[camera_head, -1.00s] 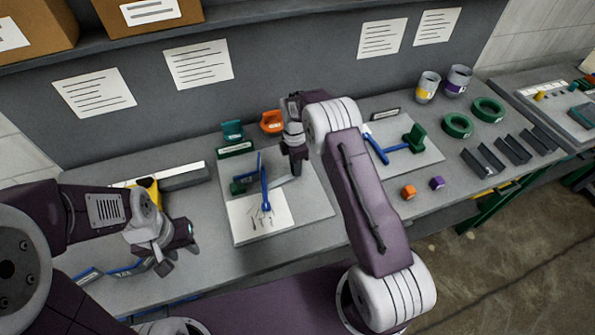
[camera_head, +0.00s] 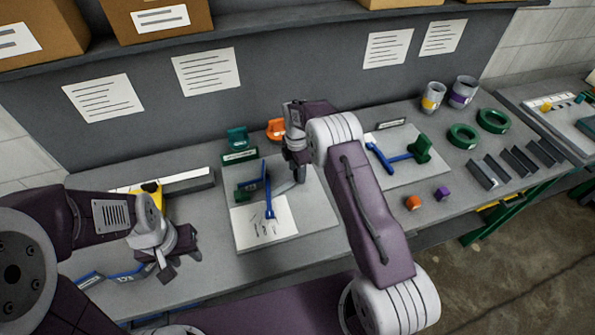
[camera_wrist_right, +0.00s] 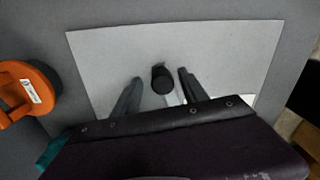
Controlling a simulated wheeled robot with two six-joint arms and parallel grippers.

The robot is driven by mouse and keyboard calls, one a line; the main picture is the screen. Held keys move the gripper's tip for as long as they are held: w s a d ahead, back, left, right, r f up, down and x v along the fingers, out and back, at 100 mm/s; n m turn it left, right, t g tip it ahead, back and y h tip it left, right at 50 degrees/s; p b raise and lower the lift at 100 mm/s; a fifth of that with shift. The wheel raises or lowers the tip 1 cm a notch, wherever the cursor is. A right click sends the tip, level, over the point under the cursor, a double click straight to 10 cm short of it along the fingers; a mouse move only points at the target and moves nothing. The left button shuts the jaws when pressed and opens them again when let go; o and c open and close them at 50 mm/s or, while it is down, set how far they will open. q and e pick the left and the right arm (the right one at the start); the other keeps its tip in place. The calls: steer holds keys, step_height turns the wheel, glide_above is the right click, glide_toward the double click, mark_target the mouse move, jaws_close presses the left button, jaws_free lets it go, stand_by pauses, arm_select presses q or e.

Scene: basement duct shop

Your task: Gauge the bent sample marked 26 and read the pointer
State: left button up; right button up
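The left gauge board (camera_head: 313,212) carries a green block (camera_head: 246,191), a blue pointer arm (camera_head: 268,190) and a white marked sheet (camera_head: 262,230). My right gripper (camera_head: 294,178) is low over this board's right part. In the right wrist view its fingers (camera_wrist_right: 160,95) are apart, with a black round post (camera_wrist_right: 162,79) between them and a gap on both sides. Blue labelled pieces (camera_head: 126,274) lie at the bench's front left; I cannot read a 26 surely. My left gripper (camera_head: 178,268) is just right of them, seemingly empty; its finger opening is unclear.
A second board (camera_head: 425,173) holds a blue arm and green block. An orange piece (camera_head: 275,129) and a green holder (camera_head: 238,140) stand behind the left board; the orange one shows in the right wrist view (camera_wrist_right: 28,90). Small blocks, green rings (camera_head: 463,136) and grey channels are right.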

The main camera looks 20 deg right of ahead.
step_height(320, 180, up, 9)
steer(key=shift+b, duration=0.6)
steer(key=shift+w, duration=0.1)
